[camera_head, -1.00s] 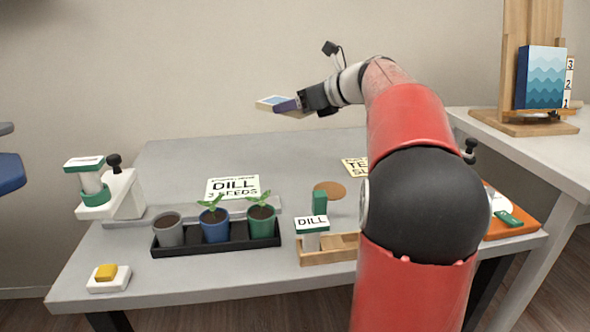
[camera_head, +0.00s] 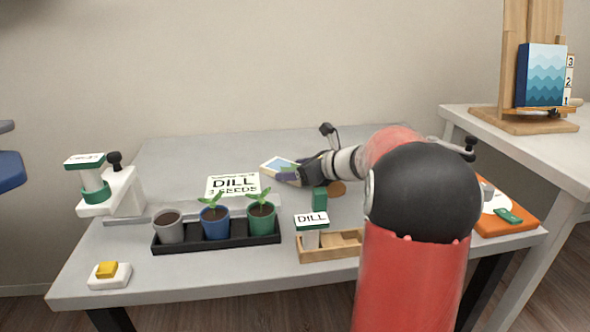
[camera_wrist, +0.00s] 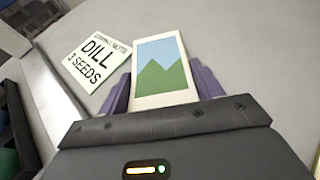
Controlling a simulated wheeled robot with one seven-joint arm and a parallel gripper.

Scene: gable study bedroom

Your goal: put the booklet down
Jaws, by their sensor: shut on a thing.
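The booklet (camera_head: 277,166) has a cream cover with a blue and green mountain picture. My gripper (camera_head: 296,172) is shut on its near end, with the purple fingers on either side of it. In the wrist view the booklet (camera_wrist: 160,66) extends forward from between the fingers (camera_wrist: 160,90). It is low over the grey table (camera_head: 330,147), just right of the DILL card; I cannot tell whether it touches the surface.
A DILL 3 SEEDS card (camera_head: 233,187) lies on the table, also seen in the wrist view (camera_wrist: 89,62). The table's back is clear.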

